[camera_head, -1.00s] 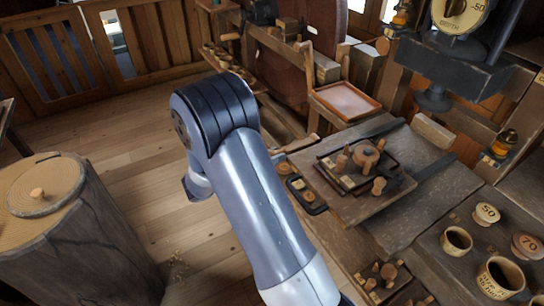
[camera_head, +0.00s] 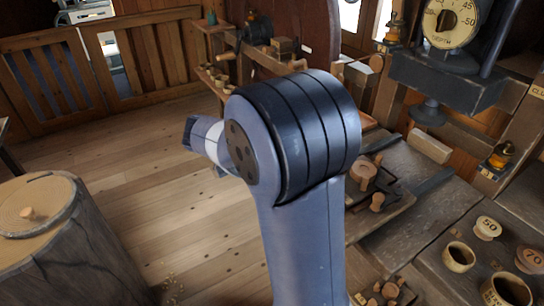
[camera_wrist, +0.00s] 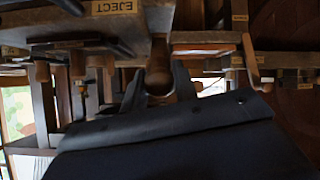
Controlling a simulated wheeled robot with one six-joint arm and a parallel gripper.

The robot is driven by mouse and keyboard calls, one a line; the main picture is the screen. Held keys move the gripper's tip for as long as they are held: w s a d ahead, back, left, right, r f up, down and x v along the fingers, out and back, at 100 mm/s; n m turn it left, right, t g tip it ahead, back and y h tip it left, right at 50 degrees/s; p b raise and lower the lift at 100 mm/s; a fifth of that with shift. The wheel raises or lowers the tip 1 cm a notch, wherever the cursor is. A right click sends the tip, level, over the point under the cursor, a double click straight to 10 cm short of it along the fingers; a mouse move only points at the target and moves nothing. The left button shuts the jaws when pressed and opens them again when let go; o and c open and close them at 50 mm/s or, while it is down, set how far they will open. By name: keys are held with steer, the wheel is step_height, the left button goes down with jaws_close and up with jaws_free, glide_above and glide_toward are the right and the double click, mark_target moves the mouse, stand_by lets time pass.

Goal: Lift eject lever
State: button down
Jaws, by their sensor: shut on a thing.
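An EJECT label (camera_wrist: 113,7) is fixed on the edge of a dark wooden board at the top of the wrist view. Just right of it and lower, a rounded brown wooden knob (camera_wrist: 159,76), which appears to be the eject lever's end, sits between the dark fingers of my gripper (camera_wrist: 158,88). The fingers are closed on its sides. The rest of the lever is mostly hidden by the board and fingers.
A dial (camera_head: 450,22) on a dark press (camera_head: 440,80) stands at upper right in the head view. Turned cups (camera_head: 459,257) sit on the bench at lower right. A tree stump (camera_head: 75,250) stands at left. Open plank floor (camera_head: 150,165) lies between.

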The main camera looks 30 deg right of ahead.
steer(key=shift+d+r+y, duration=0.3)
steer(key=shift+r+y, duration=0.1)
steer(key=c, duration=1.1)
jaws_free()
steer(key=v, duration=1)
steer(key=shift+a+r+b, duration=0.25)
steer(key=shift+a+b, duration=0.05)
steer(key=shift+b, duration=0.05)
